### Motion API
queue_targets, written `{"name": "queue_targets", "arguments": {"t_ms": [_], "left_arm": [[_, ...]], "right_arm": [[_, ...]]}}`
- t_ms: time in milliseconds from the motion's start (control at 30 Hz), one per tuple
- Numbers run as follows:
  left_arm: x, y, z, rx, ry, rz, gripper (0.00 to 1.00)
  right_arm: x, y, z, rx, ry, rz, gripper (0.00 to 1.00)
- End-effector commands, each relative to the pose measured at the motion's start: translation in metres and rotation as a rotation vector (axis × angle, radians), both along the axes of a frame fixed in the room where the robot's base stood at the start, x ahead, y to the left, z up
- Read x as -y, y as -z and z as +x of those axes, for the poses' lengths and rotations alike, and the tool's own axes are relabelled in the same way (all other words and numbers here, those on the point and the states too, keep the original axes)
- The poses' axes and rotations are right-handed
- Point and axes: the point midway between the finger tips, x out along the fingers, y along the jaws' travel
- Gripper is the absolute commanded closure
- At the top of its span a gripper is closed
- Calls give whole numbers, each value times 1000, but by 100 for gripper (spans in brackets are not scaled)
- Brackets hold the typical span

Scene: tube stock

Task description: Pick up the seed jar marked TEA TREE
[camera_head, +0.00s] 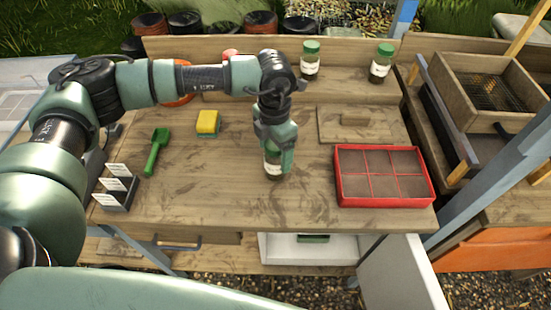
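A seed jar (273,171) with a pale label stands upright on the wooden bench, near the middle. My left gripper (275,148) points down over it from above, with its fingers around the jar's upper part. The fingers hide the lid, and I cannot tell whether they are pressed on the jar or apart from it. Two more jars with green lids and white labels, one at the centre back (310,66) and one further right (381,67), stand on the back shelf. The label writing is too small to read. My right gripper is not in view.
A red tray with compartments (338,185) lies right of the jar. A wooden board with a handle (327,128) is behind it. A yellow and green sponge (208,122), a green trowel (155,150) and a label holder (119,190) are on the left. The bench front is clear.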

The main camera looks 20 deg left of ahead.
Motion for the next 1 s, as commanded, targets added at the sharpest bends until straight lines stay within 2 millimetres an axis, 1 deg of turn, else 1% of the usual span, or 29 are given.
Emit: {"name": "queue_targets", "arguments": {"t_ms": [33, 67, 100, 167, 200, 233, 267, 567, 733, 867, 967, 1000], "left_arm": [[0, 0, 0, 0, 0, 0, 38], [0, 0, 0, 0, 0, 0, 46], [0, 0, 0, 0, 0, 0, 57], [0, 0, 0, 0, 0, 0, 74], [0, -1, 0, 0, 0, 0, 85], [0, -1, 0, 0, 0, 0, 94], [0, -1, 0, 0, 0, 0, 99], [0, -4, 1, 2, 0, 0, 99], [1, -16, 1, 2, 0, -2, 99], [1, -39, 1, 5, 0, -3, 99], [1, -65, 2, 8, 1, -3, 99], [1, -76, 2, 7, 0, -3, 99]], "right_arm": [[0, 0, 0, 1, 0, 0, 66], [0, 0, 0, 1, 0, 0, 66], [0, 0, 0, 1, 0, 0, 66], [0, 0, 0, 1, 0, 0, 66], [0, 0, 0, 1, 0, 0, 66], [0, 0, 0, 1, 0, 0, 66], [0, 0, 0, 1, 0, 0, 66], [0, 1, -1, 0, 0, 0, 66], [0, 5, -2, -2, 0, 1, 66], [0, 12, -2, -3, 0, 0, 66], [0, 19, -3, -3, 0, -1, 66], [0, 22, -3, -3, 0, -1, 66]]}}
